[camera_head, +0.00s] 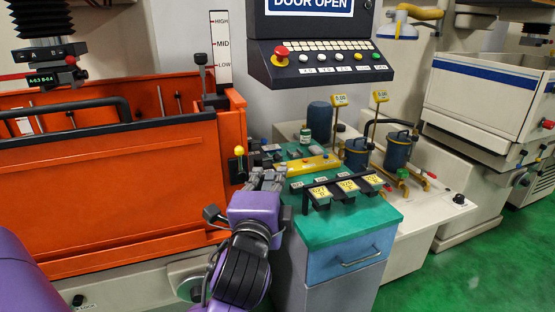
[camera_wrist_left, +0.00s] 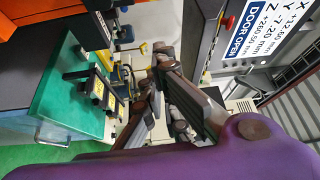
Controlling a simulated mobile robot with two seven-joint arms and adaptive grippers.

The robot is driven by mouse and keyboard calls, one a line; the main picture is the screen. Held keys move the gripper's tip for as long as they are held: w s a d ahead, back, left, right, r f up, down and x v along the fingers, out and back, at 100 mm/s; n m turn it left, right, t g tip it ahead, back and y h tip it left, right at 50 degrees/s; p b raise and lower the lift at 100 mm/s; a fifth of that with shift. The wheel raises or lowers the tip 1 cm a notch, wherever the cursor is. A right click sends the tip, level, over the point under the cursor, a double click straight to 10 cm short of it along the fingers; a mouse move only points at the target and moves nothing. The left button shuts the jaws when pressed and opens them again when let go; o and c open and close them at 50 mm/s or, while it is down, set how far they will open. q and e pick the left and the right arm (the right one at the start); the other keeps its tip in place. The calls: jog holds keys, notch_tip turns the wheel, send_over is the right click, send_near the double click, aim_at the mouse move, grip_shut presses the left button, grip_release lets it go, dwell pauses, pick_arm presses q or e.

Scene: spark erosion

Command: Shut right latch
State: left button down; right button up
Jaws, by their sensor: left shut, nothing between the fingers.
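The right latch (camera_head: 239,151) is a short lever with a yellow ball knob on the right end of the orange tank (camera_head: 110,185). The lever stands roughly upright in the head view. My left gripper (camera_head: 266,176) is just right of the latch and a little lower, with a small gap in the picture. Its fingers are shut and empty. The wrist view shows the dark fingers (camera_wrist_left: 165,75) close up, with part of the orange tank (camera_wrist_left: 40,20) at upper left. I cannot make out the latch there. My right gripper is out of view.
A green-topped cart (camera_head: 375,218) stands right of my left gripper, with labelled black holders (camera_head: 345,188) near its front edge. Blue pots (camera_head: 397,150) stand behind. A control panel (camera_head: 320,62) hangs above. A black handle bar (camera_head: 70,107) runs along the tank's front.

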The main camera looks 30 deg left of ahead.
aim_at(240, 163)
pick_arm(q)
jog(key=shift+r, duration=0.15)
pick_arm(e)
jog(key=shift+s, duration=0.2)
pick_arm(q)
jog(key=shift+a, duration=0.1)
jog(key=shift+w, duration=0.1)
jog(key=f+p+x, duration=0.1)
jog(key=x, duration=0.9)
jog(key=s+a, duration=0.1)
jog(key=a, duration=0.1)
jog(key=s+a+p, duration=0.1)
jog(key=shift+s+r, duration=0.3)
jog(key=shift+s, duration=0.05)
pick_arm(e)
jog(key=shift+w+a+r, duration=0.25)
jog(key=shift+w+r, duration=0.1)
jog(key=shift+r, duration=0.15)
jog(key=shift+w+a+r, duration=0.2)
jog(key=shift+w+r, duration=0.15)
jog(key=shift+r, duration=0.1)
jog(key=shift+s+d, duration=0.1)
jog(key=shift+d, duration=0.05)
